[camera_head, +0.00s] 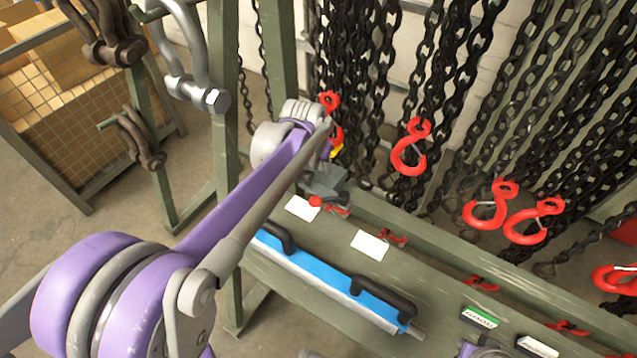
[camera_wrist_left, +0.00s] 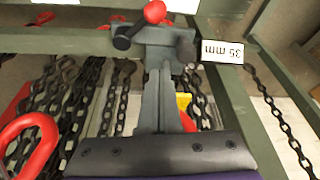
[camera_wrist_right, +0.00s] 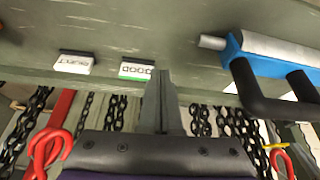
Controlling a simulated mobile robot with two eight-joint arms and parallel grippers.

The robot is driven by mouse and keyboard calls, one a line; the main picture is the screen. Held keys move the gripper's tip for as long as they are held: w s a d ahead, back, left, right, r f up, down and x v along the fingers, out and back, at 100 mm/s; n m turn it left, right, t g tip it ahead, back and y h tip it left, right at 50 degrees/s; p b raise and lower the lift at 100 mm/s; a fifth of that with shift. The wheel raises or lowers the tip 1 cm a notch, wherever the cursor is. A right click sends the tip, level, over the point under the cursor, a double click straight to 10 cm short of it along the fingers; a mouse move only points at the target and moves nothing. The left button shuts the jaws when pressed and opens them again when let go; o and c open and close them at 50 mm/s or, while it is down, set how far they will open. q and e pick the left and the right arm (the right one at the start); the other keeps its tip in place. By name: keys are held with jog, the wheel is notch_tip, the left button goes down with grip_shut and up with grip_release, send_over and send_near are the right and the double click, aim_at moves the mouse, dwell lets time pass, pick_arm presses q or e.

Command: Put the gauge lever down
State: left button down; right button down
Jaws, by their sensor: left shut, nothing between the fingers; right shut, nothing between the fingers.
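A lever with a red ball knob (camera_head: 315,201) and a black arm sits at the left end of the green bench beam. The left wrist view shows the red knob (camera_wrist_left: 154,11) above the black arm (camera_wrist_left: 124,38), which slants up to it beside the grey gauge block (camera_wrist_left: 168,48). I cannot tell the lever's exact angle. My left gripper (camera_wrist_left: 158,75) is shut and empty, its fingertips at the grey block, apart from the knob. My right gripper (camera_wrist_right: 164,78) is shut and empty, in front of the beam near a green-edged label, away from the lever.
A blue bar (camera_head: 320,276) with two black handles lies along the bench. White cards (camera_head: 370,245) and a green-edged label (camera_head: 479,317) are on the beam. Black chains with red hooks (camera_head: 410,147) hang behind.

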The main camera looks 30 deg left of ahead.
pick_arm(q)
jog(key=b, duration=0.1)
send_over(321, 195)
jog(key=w, duration=0.2)
jog(key=f, duration=0.8)
jog(key=shift+s+a+f, duration=0.1)
jog(key=shift+a+f, duration=0.1)
jog(key=shift+f, duration=0.2)
jog(key=s, duration=0.1)
jog(key=s+f, duration=0.1)
jog(key=shift+s+d, duration=0.15)
jog(key=shift+s, duration=0.25)
jog(key=shift+s+f, duration=0.1)
jog(key=shift+s, duration=0.4)
jog(key=shift+d, duration=0.15)
